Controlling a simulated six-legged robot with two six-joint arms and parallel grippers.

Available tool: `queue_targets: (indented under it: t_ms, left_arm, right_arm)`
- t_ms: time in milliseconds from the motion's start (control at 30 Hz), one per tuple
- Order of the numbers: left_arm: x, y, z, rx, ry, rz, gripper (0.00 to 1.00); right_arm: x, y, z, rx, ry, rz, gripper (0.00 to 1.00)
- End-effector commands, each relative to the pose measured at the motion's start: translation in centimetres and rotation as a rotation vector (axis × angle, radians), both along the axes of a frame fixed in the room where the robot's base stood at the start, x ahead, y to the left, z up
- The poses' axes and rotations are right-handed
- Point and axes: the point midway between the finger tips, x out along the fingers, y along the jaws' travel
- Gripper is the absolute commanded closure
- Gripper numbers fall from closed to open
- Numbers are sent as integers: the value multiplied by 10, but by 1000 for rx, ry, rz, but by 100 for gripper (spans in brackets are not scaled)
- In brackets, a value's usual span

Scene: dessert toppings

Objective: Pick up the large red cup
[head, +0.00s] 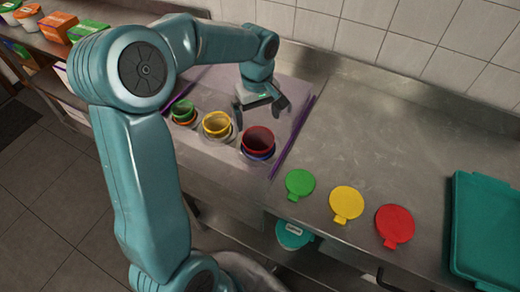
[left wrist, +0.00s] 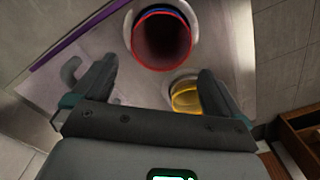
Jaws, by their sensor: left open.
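The large red cup (head: 258,139) sits in a holder on the counter, with a blue rim around it. In the left wrist view the red cup (left wrist: 162,42) is at the top centre, beyond my fingertips. My left gripper (head: 261,112) is open and empty, just behind and above the red cup in the head view. In the left wrist view the open fingers of my left gripper (left wrist: 157,80) point toward the red and yellow cups. The red cup's lower part is hidden in the holder. My right gripper is not in view.
A yellow cup (head: 217,124) and a green cup (head: 183,109) stand left of the red one. Green (head: 300,184), yellow (head: 346,203) and red (head: 395,225) lids lie to the right. A teal tray (head: 462,235) is at far right. The counter behind the lids is clear.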

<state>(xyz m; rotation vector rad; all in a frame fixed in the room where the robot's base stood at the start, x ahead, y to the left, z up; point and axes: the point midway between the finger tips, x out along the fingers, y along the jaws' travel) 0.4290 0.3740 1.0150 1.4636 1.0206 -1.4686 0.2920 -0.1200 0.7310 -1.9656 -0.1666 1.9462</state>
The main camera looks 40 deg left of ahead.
Motion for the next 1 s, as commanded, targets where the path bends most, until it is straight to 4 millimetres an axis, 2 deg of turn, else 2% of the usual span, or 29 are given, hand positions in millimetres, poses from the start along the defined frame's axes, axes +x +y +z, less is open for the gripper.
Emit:
queue_targets:
  t_ms: [100,333,533,633,833,867,1000]
  left_arm:
    - [0,-1,-18,-1,1,0,0]
    - [1,-3,-37,-1,4,-1,0]
    - [2,-4,-69,-1,4,-1,0]
    - [3,-4,-76,-1,1,0,0]
    - [3,-4,-77,0,-1,0,0]
    - [3,-4,-77,0,-1,0,3]
    - [3,-4,-77,0,-1,0,49]
  right_arm:
    - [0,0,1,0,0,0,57]
    - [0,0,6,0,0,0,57]
    - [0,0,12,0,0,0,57]
    - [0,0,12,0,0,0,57]
    - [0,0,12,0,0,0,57]
    - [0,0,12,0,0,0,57]
    - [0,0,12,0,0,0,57]
